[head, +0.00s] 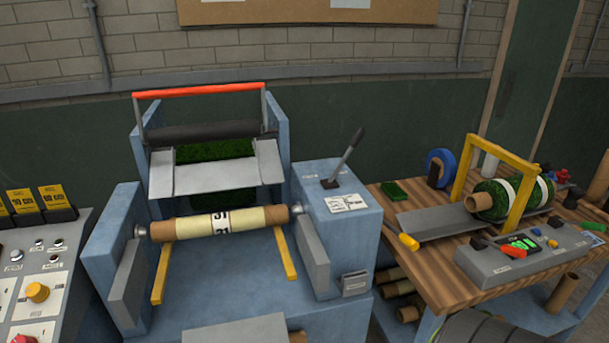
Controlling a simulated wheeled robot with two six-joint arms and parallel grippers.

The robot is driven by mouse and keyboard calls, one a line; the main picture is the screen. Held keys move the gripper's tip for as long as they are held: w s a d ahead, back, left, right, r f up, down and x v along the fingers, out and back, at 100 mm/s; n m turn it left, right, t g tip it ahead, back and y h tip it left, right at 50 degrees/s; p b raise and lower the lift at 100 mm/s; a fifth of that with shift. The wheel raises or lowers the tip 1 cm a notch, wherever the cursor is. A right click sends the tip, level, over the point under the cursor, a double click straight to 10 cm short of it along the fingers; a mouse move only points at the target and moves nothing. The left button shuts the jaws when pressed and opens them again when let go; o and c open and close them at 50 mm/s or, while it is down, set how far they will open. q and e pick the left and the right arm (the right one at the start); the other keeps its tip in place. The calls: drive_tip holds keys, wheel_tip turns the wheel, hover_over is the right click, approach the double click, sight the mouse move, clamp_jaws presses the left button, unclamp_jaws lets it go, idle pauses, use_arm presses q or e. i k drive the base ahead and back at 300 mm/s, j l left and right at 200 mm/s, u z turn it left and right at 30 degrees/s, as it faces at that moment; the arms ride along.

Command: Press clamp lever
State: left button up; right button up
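A lever with a grey shaft and black grip (350,152) stands on top of the blue housing (341,226) right of the roll machine. It tilts up and to the right. I cannot read the label plate (346,203) in front of it, and cannot tell if this is the clamp lever. A cream roll with brown ends (219,222) lies between the machine's side arms, on two yellow rails. A red-orange bar (199,89) spans the frame above. Neither of my grippers is in the head view.
A control panel (36,283) with buttons and yellow tags is at left. At right, a wooden table (440,286) holds a yellow frame (461,167), a green turf roll (490,199) and a grey control box (528,256). Brown tubes lie underneath.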

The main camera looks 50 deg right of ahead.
sight(359, 134)
drive_tip(key=z, duration=1.75)
drive_tip(key=i+l+u, duration=0.15)
drive_tip(key=u, duration=0.15)
drive_tip(key=i+l+u, duration=0.15)
drive_tip(key=l+u, duration=0.2)
